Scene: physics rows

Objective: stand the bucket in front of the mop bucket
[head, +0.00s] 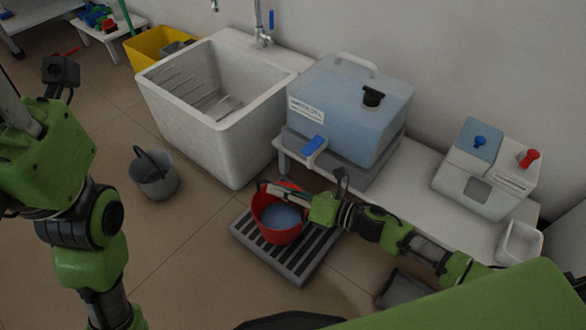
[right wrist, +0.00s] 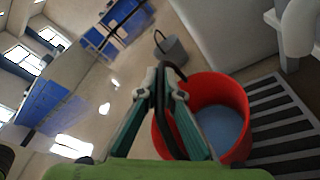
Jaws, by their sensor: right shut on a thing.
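The red bucket (head: 279,236) holds bluish water and is upright over the slatted floor grate (head: 306,264). Whether its base touches the slats is hard to tell. My right gripper (head: 270,189) is at its rim, shut on its dark handle. In the right wrist view the fingers (right wrist: 161,88) close on the handle above the red bucket (right wrist: 240,98). The yellow mop bucket (head: 148,50) stands on the floor at the back left, beside the sink, partly hidden by it. My left arm is at the left edge; its fingers are mostly out of frame.
A grey bucket (head: 155,183) stands on the floor left of the sink (head: 205,143). A low bench (head: 415,210) along the wall bears a blue water tank (head: 345,110) and a smaller dispenser (head: 487,172). Open floor lies left of the grate and between the grey and mop buckets.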

